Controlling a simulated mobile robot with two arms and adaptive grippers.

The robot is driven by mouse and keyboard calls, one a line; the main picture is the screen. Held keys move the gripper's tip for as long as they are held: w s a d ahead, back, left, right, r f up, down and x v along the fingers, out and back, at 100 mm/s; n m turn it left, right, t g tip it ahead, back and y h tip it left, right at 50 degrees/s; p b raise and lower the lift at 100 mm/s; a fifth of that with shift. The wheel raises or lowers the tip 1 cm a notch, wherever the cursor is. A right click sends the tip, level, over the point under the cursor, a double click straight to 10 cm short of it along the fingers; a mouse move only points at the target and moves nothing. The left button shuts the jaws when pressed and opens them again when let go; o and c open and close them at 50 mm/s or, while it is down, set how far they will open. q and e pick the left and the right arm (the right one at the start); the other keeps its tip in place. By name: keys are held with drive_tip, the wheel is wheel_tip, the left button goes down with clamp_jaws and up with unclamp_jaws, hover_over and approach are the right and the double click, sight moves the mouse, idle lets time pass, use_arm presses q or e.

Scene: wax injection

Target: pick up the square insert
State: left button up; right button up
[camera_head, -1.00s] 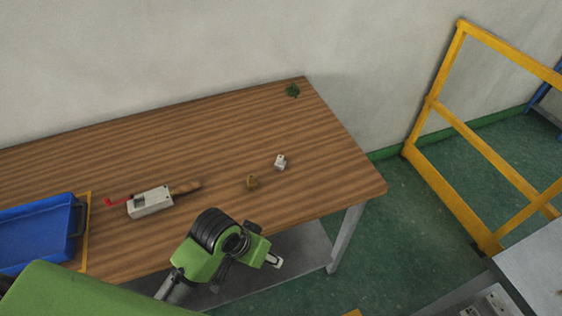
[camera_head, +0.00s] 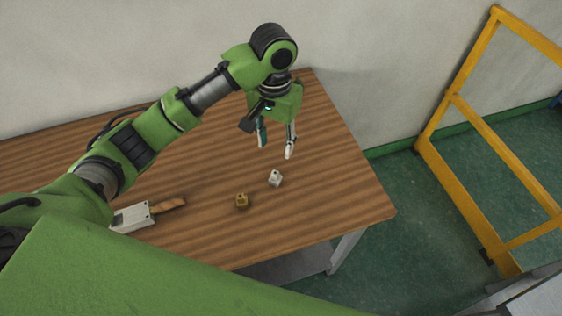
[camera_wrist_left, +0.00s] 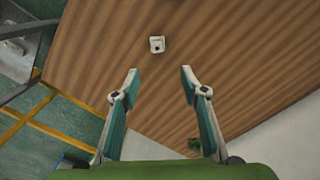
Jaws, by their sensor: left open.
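A small white block with a dark hole (camera_head: 275,178), square from above, sits on the wooden table. It also shows in the left wrist view (camera_wrist_left: 157,44), beyond the fingertips. A small brown-gold block (camera_head: 241,201) sits to its left; I cannot tell from its shape alone which of the two is the square insert. My left gripper (camera_head: 275,151) is open and empty above the table, just behind the white block and apart from it. In the left wrist view the fingers (camera_wrist_left: 160,72) are spread with bare table between them. My right gripper is not in view.
A grey box-shaped tool with a wooden handle (camera_head: 134,217) lies at the left on the wooden table (camera_head: 200,235). A yellow frame (camera_head: 462,165) stands right of the table.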

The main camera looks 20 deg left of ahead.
use_arm(q)
hover_over(275, 173)
drive_tip(key=s, duration=0.1)
wheel_tip(275, 173, down, 5)
drive_tip(key=shift+f+p, duration=0.2)
drive_tip(key=shift+p, duration=0.25)
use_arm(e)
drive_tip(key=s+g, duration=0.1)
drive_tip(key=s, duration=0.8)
use_arm(q)
drive_tip(key=shift+w+f, duration=0.2)
drive_tip(key=shift+f, duration=0.3)
drive_tip(key=shift+w+f, duration=0.2)
drive_tip(key=shift+f, duration=0.25)
wheel_tip(275, 173, down, 3)
drive_tip(key=shift+r+p, duration=0.2)
drive_tip(key=shift+p, duration=0.65)
drive_tip(key=shift+w+f, duration=0.15)
drive_tip(key=shift+f, duration=1.2)
drive_tip(key=c, duration=1)
clamp_jaws()
drive_tip(key=shift+r, duration=0.2)
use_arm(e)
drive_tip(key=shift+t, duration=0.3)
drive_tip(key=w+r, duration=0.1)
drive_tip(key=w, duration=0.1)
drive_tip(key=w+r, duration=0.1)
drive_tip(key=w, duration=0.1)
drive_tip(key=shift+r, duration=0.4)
